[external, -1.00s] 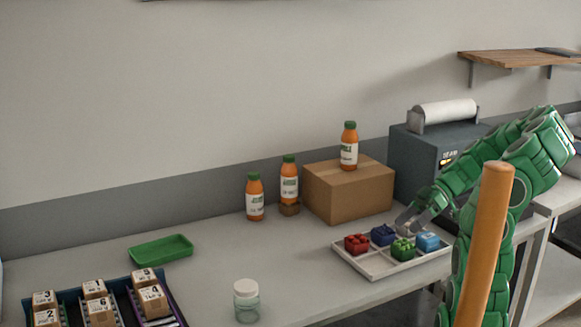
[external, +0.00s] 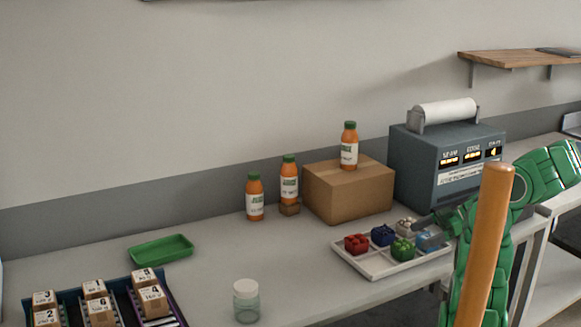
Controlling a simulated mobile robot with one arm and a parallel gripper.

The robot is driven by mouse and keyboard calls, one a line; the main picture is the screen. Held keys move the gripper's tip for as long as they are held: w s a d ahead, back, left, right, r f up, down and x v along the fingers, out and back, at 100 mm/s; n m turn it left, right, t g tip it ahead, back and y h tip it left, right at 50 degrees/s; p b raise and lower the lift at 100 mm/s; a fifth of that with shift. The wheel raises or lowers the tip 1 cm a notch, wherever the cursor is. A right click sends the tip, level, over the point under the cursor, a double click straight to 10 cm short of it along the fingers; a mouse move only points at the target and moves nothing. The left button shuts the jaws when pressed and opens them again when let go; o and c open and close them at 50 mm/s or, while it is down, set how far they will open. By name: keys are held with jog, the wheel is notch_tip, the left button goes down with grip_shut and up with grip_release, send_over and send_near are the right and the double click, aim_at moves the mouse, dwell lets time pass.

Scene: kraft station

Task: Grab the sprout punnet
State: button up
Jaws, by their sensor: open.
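A white divided tray (external: 372,272) on the counter holds several small punnets. One has green contents (external: 402,250) at the front, and one has pale contents (external: 406,226) at the back. I cannot tell for certain which is the sprout punnet. The others are a red punnet (external: 356,244), a dark blue punnet (external: 382,235) and a light blue punnet (external: 428,240). My gripper (external: 424,219) is open at the back right of the tray, close to the pale and light blue punnets. I cannot tell whether it touches either. The orange post partly hides my arm.
A cardboard box (external: 347,190) with an orange bottle (external: 349,146) on top stands behind the tray. A grey printer-like machine (external: 440,165) stands behind my gripper. A clear jar (external: 246,302) and green dish (external: 161,250) are left. An orange post (external: 486,245) stands in front.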

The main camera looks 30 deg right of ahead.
aim_at(404, 243)
jog(key=shift+f+x, duration=0.2)
jog(key=shift+x, duration=2.15)
jog(key=shift+w+d, duration=0.15)
jog(key=c, duration=1.3)
